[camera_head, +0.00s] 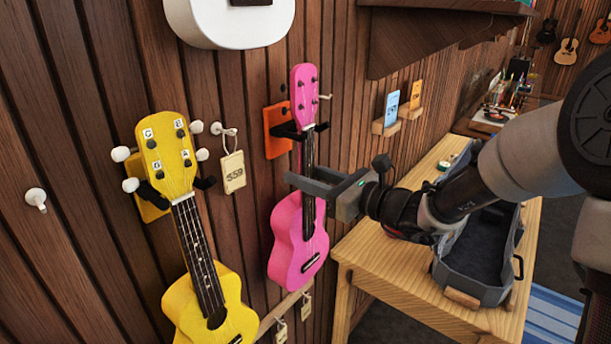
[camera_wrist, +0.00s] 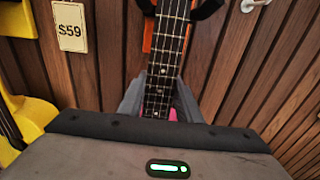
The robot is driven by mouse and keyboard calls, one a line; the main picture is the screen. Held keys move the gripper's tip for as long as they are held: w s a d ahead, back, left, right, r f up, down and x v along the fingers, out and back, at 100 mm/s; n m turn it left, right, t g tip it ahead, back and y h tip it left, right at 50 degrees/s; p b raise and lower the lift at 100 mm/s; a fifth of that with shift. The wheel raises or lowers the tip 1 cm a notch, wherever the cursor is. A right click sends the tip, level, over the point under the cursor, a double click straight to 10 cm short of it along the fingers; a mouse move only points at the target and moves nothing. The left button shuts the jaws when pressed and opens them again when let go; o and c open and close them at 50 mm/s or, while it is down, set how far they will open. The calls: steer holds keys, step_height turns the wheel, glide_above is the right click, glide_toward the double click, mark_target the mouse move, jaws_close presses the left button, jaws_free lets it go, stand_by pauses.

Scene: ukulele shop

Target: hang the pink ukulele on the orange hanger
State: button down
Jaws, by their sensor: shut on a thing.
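The pink ukulele (camera_head: 299,237) is upright against the wooden wall in the head view, its headstock at the top. The orange hanger (camera_head: 277,132) is on the wall just behind its upper neck, with dark prongs at the height where neck meets headstock. Whether the prongs bear the ukulele I cannot tell. My gripper (camera_head: 308,184) is shut on the neck low down, just above the body. In the wrist view the dark fretted neck (camera_wrist: 168,45) runs up from between the fingers, and part of the orange hanger (camera_wrist: 148,35) shows behind it.
A yellow ukulele (camera_head: 213,305) hangs to the left, with a $59 tag (camera_head: 232,172) between the two. A white ukulele (camera_head: 230,22) is above. A wooden table (camera_head: 365,255) with an open grey case (camera_head: 470,265) stands right. Small cards on wall ledges (camera_head: 386,128) are beyond.

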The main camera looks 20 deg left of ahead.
steer(key=shift+f+b, duration=0.65)
steer(key=shift+f, duration=0.15)
steer(key=c, duration=1.2)
jaws_free()
steer(key=shift+f, duration=0.1)
steer(key=shift+d, duration=0.1)
steer(key=shift+v, duration=0.95)
steer(key=shift+p+v, duration=0.3)
steer(key=shift+v, duration=0.9)
